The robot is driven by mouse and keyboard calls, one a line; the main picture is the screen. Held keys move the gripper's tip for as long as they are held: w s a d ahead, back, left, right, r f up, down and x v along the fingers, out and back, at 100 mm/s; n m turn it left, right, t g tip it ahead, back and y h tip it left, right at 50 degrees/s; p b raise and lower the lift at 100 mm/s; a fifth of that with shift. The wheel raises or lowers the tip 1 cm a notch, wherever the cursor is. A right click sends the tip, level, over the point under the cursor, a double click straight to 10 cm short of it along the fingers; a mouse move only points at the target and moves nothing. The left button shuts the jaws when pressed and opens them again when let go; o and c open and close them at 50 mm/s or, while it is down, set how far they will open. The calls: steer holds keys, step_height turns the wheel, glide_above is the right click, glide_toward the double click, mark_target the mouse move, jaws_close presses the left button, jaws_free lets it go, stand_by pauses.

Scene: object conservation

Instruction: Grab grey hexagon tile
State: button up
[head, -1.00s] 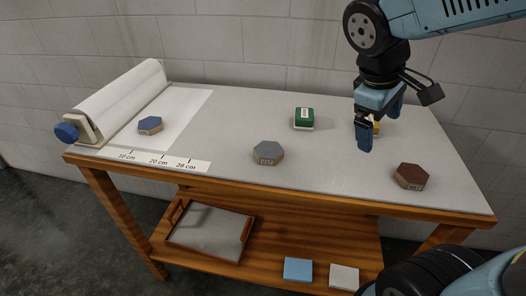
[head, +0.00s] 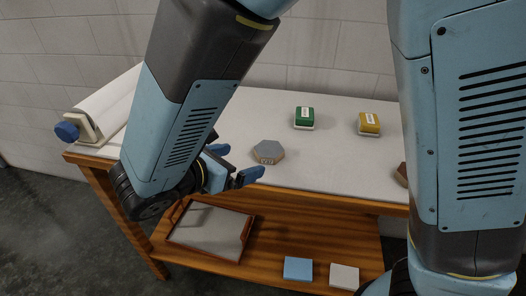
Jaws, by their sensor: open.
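The grey hexagon tile (head: 268,151) lies flat on the table top, near the middle of the front edge. It has a grey top, a brownish side and a small label on its front face. My gripper (head: 234,164) has blue fingertips that are apart, with nothing between them. It is just left of the tile and does not appear to touch it. My arm hides the left part of the table, where the blue hexagon tile lay earlier, and part of the right side.
A green block (head: 304,118) and a yellow block (head: 369,124) stand farther back on the table (head: 334,150). A dark red tile (head: 401,174) is partly hidden by my arm. A paper roll (head: 108,105) is at left. The shelf below holds a tray (head: 208,232) and two square tiles.

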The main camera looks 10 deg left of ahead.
glide_toward(268, 149)
steer(key=shift+n, duration=0.4)
steer(key=x, duration=0.4)
steer(key=shift+s+d+f, duration=0.15)
steer(key=shift+f, duration=0.3)
steer(key=shift+w+r+x, duration=0.1)
steer(key=shift+r+x, duration=0.05)
steer(key=shift+x, duration=1.15)
steer(key=shift+w+r+x, duration=0.15)
steer(key=shift+r+x, duration=0.05)
steer(key=shift+x, duration=1.1)
steer(key=shift+c, duration=0.2)
steer(key=c, duration=1)
